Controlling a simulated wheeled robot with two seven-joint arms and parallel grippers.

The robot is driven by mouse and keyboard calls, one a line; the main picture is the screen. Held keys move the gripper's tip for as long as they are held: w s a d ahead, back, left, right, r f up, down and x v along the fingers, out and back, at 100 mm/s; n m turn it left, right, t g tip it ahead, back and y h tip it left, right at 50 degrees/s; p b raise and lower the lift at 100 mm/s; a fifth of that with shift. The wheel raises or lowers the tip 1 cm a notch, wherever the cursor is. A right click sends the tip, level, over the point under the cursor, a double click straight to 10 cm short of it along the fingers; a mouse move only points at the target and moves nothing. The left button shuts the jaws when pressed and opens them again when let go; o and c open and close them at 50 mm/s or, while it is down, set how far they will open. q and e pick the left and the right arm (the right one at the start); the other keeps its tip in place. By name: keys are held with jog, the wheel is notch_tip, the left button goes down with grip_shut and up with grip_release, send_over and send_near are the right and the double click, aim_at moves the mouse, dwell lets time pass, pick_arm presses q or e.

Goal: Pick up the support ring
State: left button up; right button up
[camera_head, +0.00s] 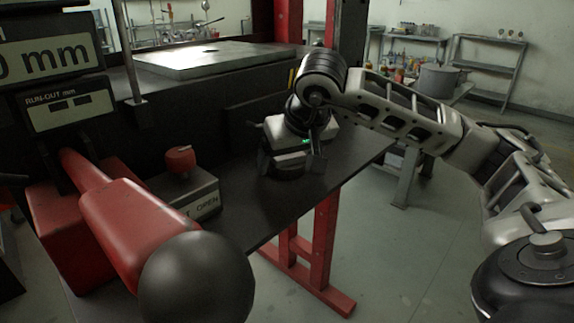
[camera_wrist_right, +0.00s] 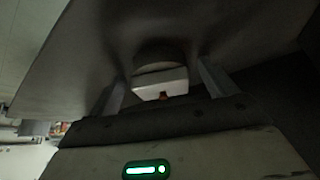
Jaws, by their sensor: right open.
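My right gripper (camera_head: 292,168) points down at the dark bench top, near its right edge, with its fingers apart. In the right wrist view its two fingers (camera_wrist_right: 163,88) stand on either side of a pale block-like piece with a dark rounded part (camera_wrist_right: 160,58) behind it. I cannot tell whether this is the support ring. In the head view a dark low shape shows under the gripper, mostly hidden by it. No ring shows clearly in either view. My left gripper is not in view.
The dark bench top (camera_head: 245,195) is bare around the gripper. A red lever with a black ball (camera_head: 195,280) fills the front left. A box with a red knob (camera_head: 180,160) stands beside it. A metal plate (camera_head: 200,60) lies behind. Red legs (camera_head: 322,240) stand below.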

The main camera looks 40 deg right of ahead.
jog(key=c, duration=1.2)
jog(key=shift+r, duration=0.1)
jog(key=shift+c, duration=0.9)
